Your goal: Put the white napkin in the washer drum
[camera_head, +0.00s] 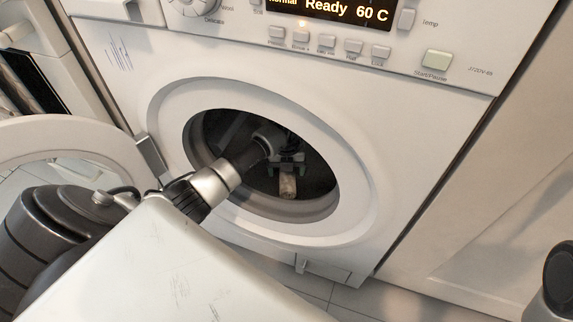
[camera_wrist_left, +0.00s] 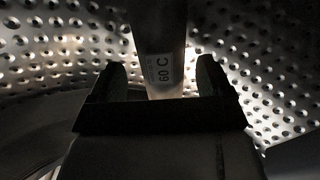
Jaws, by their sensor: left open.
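The washer (camera_head: 400,140) stands in front of me with its round door open. My left arm reaches through the opening into the dark drum (camera_head: 318,185). My left gripper (camera_head: 288,168) is inside the drum with its jaws open. A pale cloth, seemingly the white napkin (camera_head: 288,187), shows just below the gripper. In the left wrist view the napkin (camera_wrist_left: 160,40) looks like an upright strip between the two spread fingers, with a "60 C" label. The perforated drum wall (camera_wrist_left: 50,50) is behind it. Whether the napkin touches the fingers or the drum I cannot tell.
The open door (camera_head: 60,135) swings out to the left, close to my arm. The opening's white rim (camera_head: 345,215) surrounds my forearm. The panel display (camera_head: 340,10) reads "Ready 60 C". A white cabinet front (camera_head: 490,190) is to the right, with tiled floor (camera_head: 350,290) below.

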